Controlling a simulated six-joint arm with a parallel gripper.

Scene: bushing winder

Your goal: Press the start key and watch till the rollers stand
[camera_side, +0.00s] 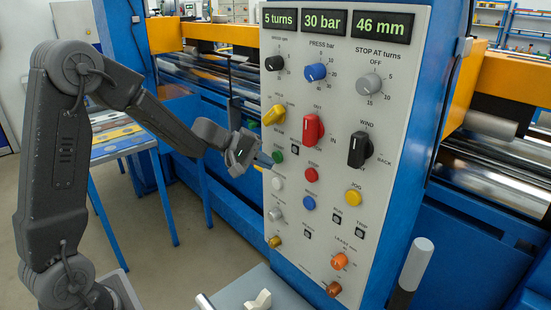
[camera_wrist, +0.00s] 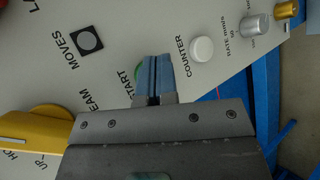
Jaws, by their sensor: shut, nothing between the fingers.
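The green start key (camera_side: 277,156) is on the left part of the grey control panel (camera_side: 335,100). In the wrist view the start key (camera_wrist: 139,72) shows only as a green edge beside the blue fingers, by the label START; the fingers hide the rest. My gripper (camera_side: 268,163) is shut and empty, its fingertips (camera_wrist: 158,58) close to the key; I cannot tell whether they touch it. Shiny rollers show left of the panel (camera_side: 200,85) and right of it (camera_side: 500,175); I cannot tell whether they turn. The displays (camera_side: 336,22) read 5 turns, 30 bar and 46 mm.
A white counter button (camera_wrist: 202,49) is beside the fingers. A yellow knob (camera_side: 274,115), a red knob (camera_side: 313,130) and a red button (camera_side: 311,174) are also near my gripper. A grey-topped lever (camera_side: 417,262) stands in front. A table with parts (camera_side: 112,140) is behind my arm.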

